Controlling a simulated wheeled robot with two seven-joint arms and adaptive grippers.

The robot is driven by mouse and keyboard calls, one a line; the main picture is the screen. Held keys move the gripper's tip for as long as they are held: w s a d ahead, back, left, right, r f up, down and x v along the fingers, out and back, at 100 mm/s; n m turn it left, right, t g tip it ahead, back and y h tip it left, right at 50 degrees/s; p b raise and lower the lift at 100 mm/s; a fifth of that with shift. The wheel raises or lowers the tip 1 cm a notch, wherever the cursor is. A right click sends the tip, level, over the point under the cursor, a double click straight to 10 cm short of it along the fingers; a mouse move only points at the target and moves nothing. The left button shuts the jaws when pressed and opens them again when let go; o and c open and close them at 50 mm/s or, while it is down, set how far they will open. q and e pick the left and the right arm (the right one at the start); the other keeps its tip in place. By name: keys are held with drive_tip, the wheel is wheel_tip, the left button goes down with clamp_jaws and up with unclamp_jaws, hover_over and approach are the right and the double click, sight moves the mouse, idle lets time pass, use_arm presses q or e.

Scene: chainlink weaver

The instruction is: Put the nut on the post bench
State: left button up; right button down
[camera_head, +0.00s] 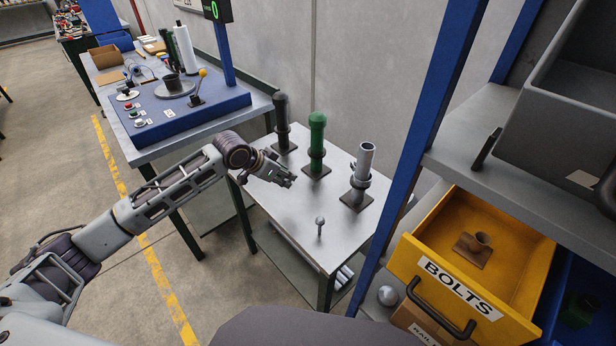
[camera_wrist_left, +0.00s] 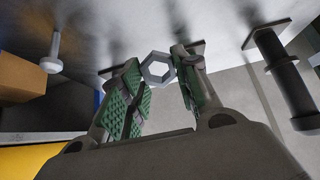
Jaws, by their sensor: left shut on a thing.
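The nut (camera_wrist_left: 157,69) is a grey hexagonal ring, seen in the left wrist view between the green-padded fingers of my left gripper (camera_wrist_left: 158,88). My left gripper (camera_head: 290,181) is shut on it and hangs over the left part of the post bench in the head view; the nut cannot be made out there. The post bench (camera_head: 287,214) is a small grey metal-topped table. On it stand a black post (camera_head: 282,122), a green post (camera_head: 317,142) and a grey post (camera_head: 364,167), each on a square base. My right gripper is in neither view.
A short round-headed pin (camera_head: 320,224) stands near the bench's front. An open yellow drawer (camera_head: 528,245) marked BOLTS, holding a brown flanged piece (camera_head: 480,243), is at the right. A blue rack upright (camera_head: 425,120) rises beside the bench. The bench top's front left is clear.

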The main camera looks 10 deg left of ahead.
use_arm(q)
drive_tip(key=shift+f, duration=2.5)
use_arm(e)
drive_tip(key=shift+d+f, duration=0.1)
use_arm(q)
drive_tip(key=shift+f, duration=2.5)
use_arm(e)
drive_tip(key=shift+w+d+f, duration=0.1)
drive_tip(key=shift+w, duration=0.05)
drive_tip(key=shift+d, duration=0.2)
use_arm(q)
drive_tip(key=o, duration=1)
drive_tip(key=shift+f, duration=0.1)
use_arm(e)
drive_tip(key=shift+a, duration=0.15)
